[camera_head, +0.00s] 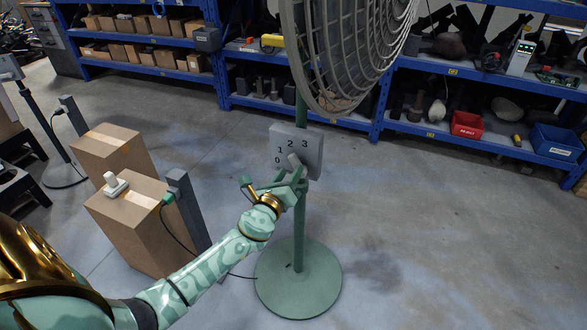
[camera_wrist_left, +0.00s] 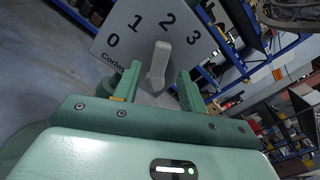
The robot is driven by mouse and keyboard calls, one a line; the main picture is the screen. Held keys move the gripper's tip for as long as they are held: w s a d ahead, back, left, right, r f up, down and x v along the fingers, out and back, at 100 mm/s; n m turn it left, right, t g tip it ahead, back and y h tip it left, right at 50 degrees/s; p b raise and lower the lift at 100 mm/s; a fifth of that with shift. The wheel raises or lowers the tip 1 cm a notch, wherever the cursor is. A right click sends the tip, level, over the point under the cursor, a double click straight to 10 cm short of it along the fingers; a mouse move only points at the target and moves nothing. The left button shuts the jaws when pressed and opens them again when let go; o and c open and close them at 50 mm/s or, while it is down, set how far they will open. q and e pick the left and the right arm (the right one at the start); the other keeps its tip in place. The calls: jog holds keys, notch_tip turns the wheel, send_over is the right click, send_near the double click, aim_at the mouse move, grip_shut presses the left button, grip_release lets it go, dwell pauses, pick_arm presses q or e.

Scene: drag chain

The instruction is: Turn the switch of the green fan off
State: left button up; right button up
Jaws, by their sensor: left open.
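The green fan (camera_head: 298,280) stands upright on a round base, with a grey wire cage on top. A grey switch box (camera_head: 312,143) is on its pole, marked 0, 1, 2 and 3. In the left wrist view the switch box (camera_wrist_left: 118,50) carries a light grey bar-shaped knob (camera_wrist_left: 159,62), whose upper end points roughly at 2. My left gripper (camera_head: 290,176) is in front of the lower part of the box. In the wrist view its open fingers (camera_wrist_left: 158,82) lie on either side of the knob's lower part, with gaps visible. My right gripper is not in view.
Cardboard boxes (camera_head: 130,215) stand at the left, with a white plug (camera_head: 115,184) on one and a grey post (camera_head: 188,208) beside it. Blue shelves (camera_head: 455,72) line the back. The floor to the right of the fan is clear.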

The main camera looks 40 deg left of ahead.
aim_at(294, 165)
pick_arm(q)
jog(key=x, duration=0.2)
jog(key=shift+w+a+f, duration=0.1)
jog(key=shift+w+a, duration=0.05)
jog(key=shift+w, duration=0.1)
jog(key=shift+w+a, duration=0.1)
jog(key=shift+w, duration=0.3)
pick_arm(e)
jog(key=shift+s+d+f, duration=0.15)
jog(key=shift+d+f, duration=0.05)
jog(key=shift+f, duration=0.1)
pick_arm(q)
grip_shut()
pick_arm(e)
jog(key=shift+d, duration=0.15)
